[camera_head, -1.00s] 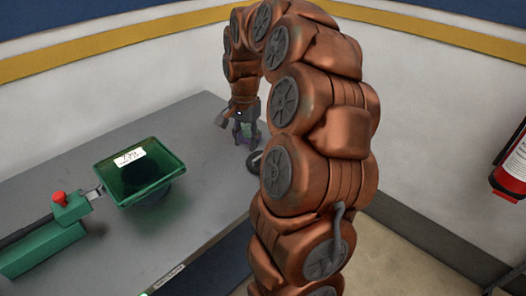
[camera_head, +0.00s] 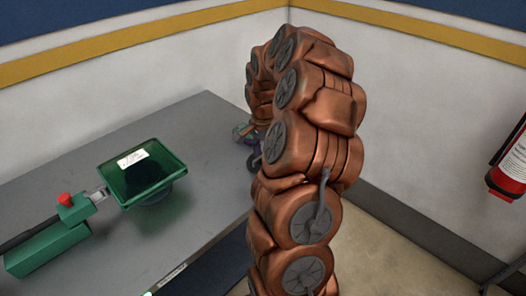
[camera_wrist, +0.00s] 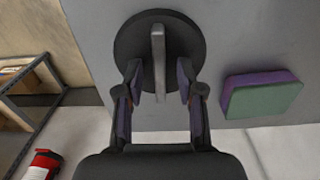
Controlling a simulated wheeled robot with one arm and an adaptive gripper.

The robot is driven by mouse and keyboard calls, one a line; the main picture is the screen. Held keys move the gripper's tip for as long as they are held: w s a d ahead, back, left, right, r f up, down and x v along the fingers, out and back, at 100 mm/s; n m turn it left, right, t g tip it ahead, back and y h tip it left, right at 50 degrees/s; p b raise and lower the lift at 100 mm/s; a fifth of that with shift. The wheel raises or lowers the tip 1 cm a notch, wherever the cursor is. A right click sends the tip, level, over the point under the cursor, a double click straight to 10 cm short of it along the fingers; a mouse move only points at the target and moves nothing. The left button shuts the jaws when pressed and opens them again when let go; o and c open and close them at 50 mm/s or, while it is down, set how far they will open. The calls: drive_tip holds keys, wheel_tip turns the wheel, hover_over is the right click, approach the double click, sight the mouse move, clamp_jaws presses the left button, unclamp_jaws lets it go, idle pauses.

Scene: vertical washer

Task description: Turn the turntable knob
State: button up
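The turntable knob is a round dark disc (camera_wrist: 187,40) with a raised grey bar handle (camera_wrist: 158,62) across it, seen in the wrist view on the grey surface. My gripper (camera_wrist: 158,82) is open, with one finger on each side of the bar's near end. Gaps show between the fingers and the bar, and I cannot tell how high they are above the disc. In the head view a small part of the dark disc (camera_head: 254,162) shows beside my arm, which hides most of the gripper.
A green and purple block (camera_wrist: 262,94) lies right of the disc in the wrist view. In the head view a green tray (camera_head: 150,178) and a green device with a red button (camera_head: 65,199) stand on the grey table (camera_head: 205,122). A fire extinguisher (camera_head: 513,165) hangs at right.

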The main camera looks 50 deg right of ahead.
drive_tip(key=shift+f, duration=0.25)
clamp_jaws()
idle(0.3)
